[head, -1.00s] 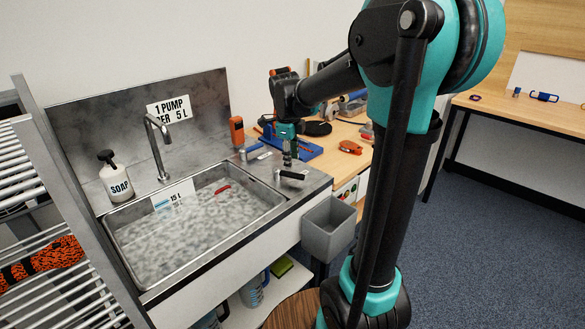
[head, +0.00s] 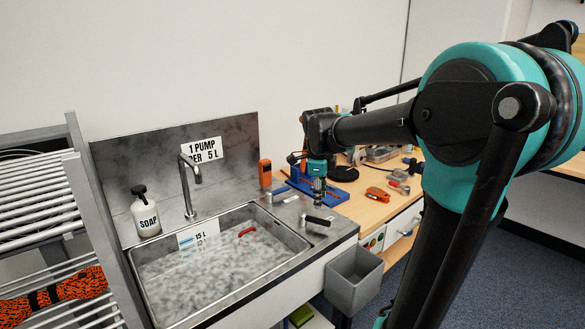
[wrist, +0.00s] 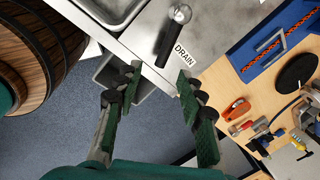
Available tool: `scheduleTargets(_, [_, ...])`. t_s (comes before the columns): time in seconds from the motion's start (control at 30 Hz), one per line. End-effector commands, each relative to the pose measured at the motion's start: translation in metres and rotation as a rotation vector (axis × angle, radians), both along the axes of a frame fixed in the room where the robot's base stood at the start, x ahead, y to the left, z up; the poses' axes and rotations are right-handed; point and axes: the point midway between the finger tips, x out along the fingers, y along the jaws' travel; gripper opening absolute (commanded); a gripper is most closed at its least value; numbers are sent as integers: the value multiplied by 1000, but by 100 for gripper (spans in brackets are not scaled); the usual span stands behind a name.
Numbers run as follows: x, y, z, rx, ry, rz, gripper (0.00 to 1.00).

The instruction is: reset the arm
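My gripper (wrist: 158,85) is open and empty in the wrist view, its two green-padded fingers well apart. It points down over the counter's front edge near the drain lever (wrist: 176,36), with nothing between the fingers. In the head view my gripper (head: 319,192) hangs at the right end of the sink, just above the drain lever (head: 318,220). My arm reaches in from the right of the head view, with its forearm roughly level.
The sink (head: 140,272) holds cloudy water and a small red item. A soap bottle (head: 145,212) and tap (head: 187,185) stand behind it. A grey bin (head: 354,279) hangs at the counter's front. A wooden bench (head: 372,211) with tools lies right; a barrel (wrist: 38,50) stands left in the wrist view.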

Motion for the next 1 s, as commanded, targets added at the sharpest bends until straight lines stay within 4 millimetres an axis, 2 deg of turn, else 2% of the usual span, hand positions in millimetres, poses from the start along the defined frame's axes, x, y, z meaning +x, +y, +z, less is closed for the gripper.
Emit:
scheduleTargets(0.4, [-85, -30, -90, -151, -21, 868, 39])
scheduleTargets(0.7, [-155, -44, -151, -327, -42, 1486, 39])
scheduleTargets(0.9, [-188, -47, -177, -429, -44, 1766, 39])
scheduleTargets(1.0, [-195, -48, -183, -456, -43, 1833, 39])
